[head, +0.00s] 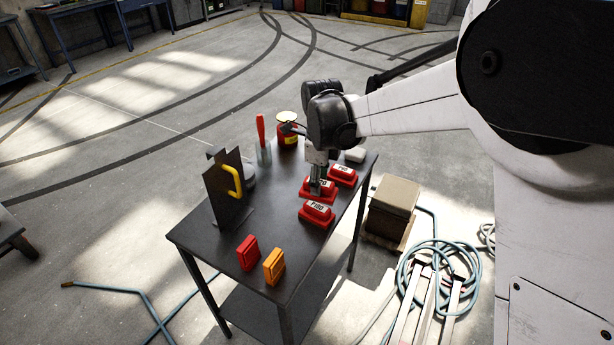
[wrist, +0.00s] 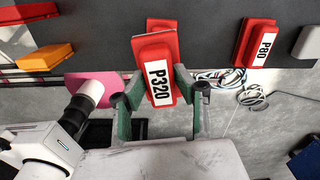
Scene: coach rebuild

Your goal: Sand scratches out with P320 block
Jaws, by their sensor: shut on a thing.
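My gripper (wrist: 162,90) is shut on the red P320 block (wrist: 157,72), with a finger on each side of it and its white label facing the wrist camera. In the head view my gripper (head: 318,183) is over the middle red block on the dark table (head: 190,235). Whether the block still touches the table is hard to tell. A red P80 block (wrist: 261,43) is to the right in the wrist view. In the head view one red block (head: 317,213) sits in front of my gripper and another (head: 343,175) behind it. No scratches can be made out.
A dark upright bracket with a yellow handle (head: 233,181) stands on the table. A small red box (head: 248,253) and an orange box (head: 274,266) stand in front. A carton (head: 395,200) and coiled hose (head: 438,285) lie right.

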